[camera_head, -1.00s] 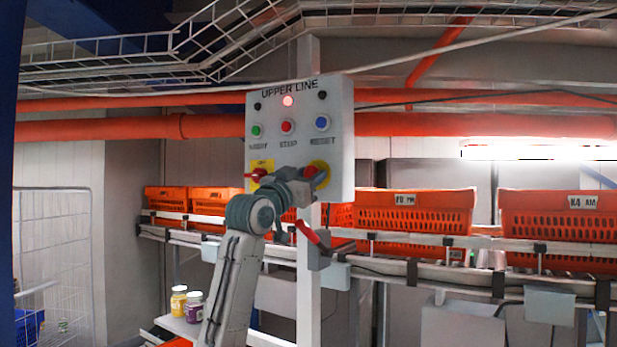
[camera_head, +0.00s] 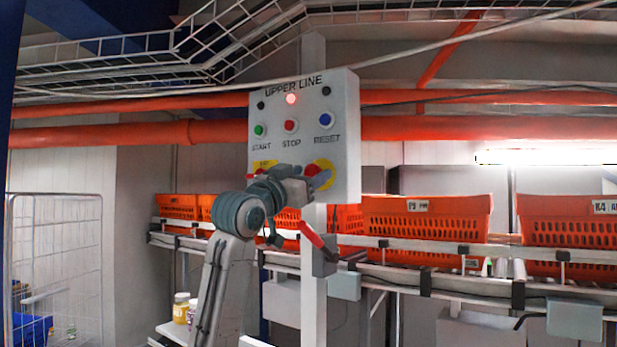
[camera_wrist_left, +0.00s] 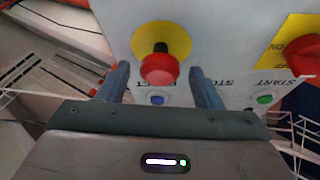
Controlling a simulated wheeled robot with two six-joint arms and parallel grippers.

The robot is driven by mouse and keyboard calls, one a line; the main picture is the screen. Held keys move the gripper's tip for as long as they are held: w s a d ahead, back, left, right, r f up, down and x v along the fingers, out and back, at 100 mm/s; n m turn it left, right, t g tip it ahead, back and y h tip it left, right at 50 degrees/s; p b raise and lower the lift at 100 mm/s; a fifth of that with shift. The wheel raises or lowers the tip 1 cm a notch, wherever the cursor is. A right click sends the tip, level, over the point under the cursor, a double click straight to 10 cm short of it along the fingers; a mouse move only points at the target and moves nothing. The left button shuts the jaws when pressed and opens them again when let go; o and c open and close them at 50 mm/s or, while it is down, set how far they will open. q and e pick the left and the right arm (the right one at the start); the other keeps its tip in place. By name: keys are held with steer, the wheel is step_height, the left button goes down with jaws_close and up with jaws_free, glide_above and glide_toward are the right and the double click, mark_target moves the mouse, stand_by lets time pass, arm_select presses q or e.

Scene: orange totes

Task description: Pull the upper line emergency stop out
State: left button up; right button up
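The UPPER LINE control box (camera_head: 350,120) is a white panel on a post, with its front facing me. Its emergency stop (camera_wrist_left: 160,68) is a red mushroom button on a dark stem over a yellow disc. In the head view its yellow disc (camera_head: 326,166) shows at the lower right of the panel, partly hidden by my gripper. My left gripper (camera_head: 304,180) is at the panel's lower part. In the left wrist view its fingers (camera_wrist_left: 159,72) are apart, one on each side of the red button, with gaps visible. My right gripper is out of view.
The panel also has green START (camera_head: 259,130), red STOP (camera_head: 291,125) and blue RESET (camera_head: 326,120) buttons and a lit red lamp (camera_head: 291,99). A second red knob (camera_wrist_left: 306,56) on yellow sits beside the stop. Orange totes (camera_head: 427,218) line a conveyor behind.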

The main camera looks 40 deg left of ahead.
arm_select(q)
steer(key=shift+s, duration=0.15)
steer(key=b+v, duration=0.6)
steer(key=v, duration=0.4)
steer(key=shift+s+f+b, duration=0.15)
steer(key=shift+s+b, duration=0.1)
steer(key=shift+b, duration=0.1)
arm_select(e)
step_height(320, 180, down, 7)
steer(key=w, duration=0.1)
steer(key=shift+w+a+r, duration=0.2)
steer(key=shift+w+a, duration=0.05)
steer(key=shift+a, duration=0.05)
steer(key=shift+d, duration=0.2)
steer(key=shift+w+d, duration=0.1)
